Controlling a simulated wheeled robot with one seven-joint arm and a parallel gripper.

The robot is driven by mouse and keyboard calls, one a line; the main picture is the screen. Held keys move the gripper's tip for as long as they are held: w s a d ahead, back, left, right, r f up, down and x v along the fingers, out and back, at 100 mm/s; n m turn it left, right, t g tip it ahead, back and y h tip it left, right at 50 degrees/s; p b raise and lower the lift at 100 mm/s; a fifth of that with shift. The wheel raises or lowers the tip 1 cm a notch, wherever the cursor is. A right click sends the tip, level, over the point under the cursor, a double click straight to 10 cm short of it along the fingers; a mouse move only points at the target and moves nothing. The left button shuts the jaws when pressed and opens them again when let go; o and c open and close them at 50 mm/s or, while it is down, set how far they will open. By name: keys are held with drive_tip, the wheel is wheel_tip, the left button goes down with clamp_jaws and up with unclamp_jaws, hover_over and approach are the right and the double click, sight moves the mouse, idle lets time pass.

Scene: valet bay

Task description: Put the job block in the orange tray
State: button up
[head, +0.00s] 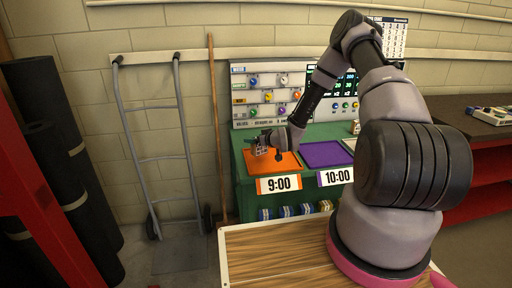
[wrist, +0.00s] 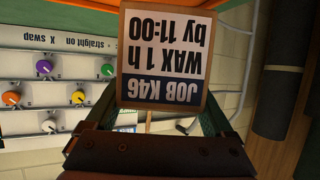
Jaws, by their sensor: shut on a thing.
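My gripper (head: 263,143) is above the orange tray (head: 289,169), which carries a 9:00 label. It is shut on the job block (head: 259,151), a small block with a white printed face. In the wrist view the job block (wrist: 163,58) shows upside-down text reading JOB K46, WAX 1 h, by 11:00. The block looks held over the tray, but the gap under it cannot be told. My arm hides part of the tray's right side.
A purple tray (head: 322,154) with a 10:00 label (head: 335,177) sits to the right on the green bench. Behind stands a board with coloured knobs (head: 268,97). A hand truck (head: 160,158) and a broom handle (head: 216,120) lean at the wall on the left.

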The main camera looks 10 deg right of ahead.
drive_tip(key=shift+d+f, duration=0.1)
drive_tip(key=shift+f, duration=1.55)
